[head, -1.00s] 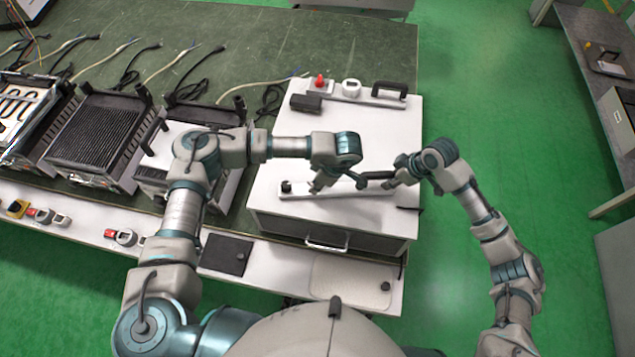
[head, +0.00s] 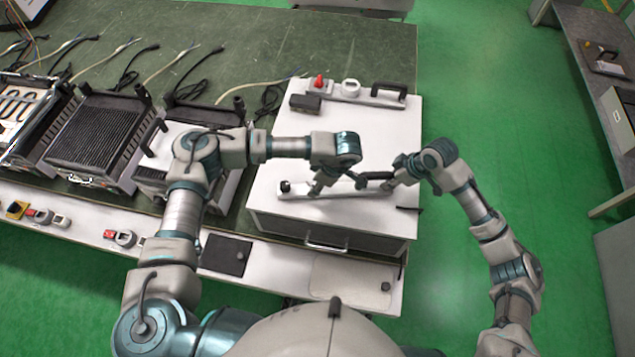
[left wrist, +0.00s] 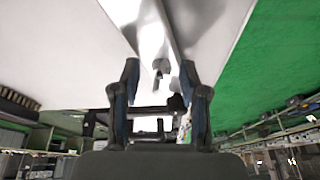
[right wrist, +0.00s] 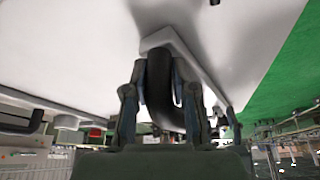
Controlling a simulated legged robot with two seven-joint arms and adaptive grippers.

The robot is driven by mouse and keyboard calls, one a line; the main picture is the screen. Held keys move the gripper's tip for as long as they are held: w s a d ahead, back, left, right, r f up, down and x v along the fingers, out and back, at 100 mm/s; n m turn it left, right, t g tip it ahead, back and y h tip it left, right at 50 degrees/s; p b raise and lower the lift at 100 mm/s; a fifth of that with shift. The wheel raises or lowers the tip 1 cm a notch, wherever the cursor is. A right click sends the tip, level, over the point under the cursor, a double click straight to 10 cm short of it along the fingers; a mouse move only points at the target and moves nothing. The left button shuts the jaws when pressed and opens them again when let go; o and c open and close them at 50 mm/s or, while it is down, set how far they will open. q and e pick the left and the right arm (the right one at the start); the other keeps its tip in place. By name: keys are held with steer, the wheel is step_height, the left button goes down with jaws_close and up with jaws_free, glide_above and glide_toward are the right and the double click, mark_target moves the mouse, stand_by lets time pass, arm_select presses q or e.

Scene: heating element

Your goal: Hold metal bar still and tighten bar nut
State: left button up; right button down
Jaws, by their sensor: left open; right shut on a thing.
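The pale metal bar (head: 345,192) lies along the front of the white box top. It has a black knob (head: 286,187) at its left end and a black handle (head: 378,175) toward its right end. My left gripper (head: 334,190) is open above the middle of the bar. In the left wrist view, the bar (left wrist: 152,22) runs ahead of the spread fingers, and a small fitting (left wrist: 161,68), possibly the bar nut, shows between them. My right gripper (head: 393,177) is shut on the handle, whose dark curve (right wrist: 158,85) shows between its fingers in the right wrist view.
The white box (head: 330,135) stands on the dark green table (head: 240,40). At its back are a red button (head: 319,81), a white round part (head: 351,88) and another black handle (head: 388,91). Heater units (head: 95,140) stand at the left. Green floor (head: 480,120) lies open at the right.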

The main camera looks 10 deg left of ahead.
arm_select(q)
steer(key=v, duration=1.2)
steer(key=shift+f, duration=0.1)
steer(key=n+h, duration=0.2)
steer(key=h, duration=0.2)
glide_above(313, 185)
steer(key=f, duration=1)
steer(key=shift+s+d+f, duration=0.15)
steer(key=shift+d, duration=0.15)
steer(key=shift+f, duration=0.35)
steer(key=shift+a+f, duration=0.2)
jaws_close()
